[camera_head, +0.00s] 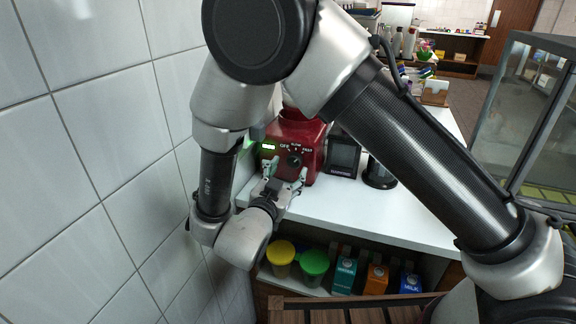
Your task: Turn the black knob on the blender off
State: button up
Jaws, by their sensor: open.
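The red blender base (310,138) stands on the white counter, partly hidden behind my arm. Its black knob (294,161) is on the front face, below a dial marked OFF, SLOW and FAST. The knob's exact pointing direction is too small to tell. My gripper (284,180) is open just in front of the blender, with its fingertips apart below and to either side of the knob. I cannot tell whether a fingertip touches the blender. The top of the blender is hidden by my arm.
A dark device with a screen (342,156) stands right of the blender. The white counter (338,204) is clear in front. Below it, a shelf holds yellow-lidded (281,252) and green-lidded (314,262) containers and several cartons. A tiled wall (90,130) is close on the left.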

aim_at(293, 164)
jog(key=shift+x, duration=2.1)
jog(key=c, duration=1)
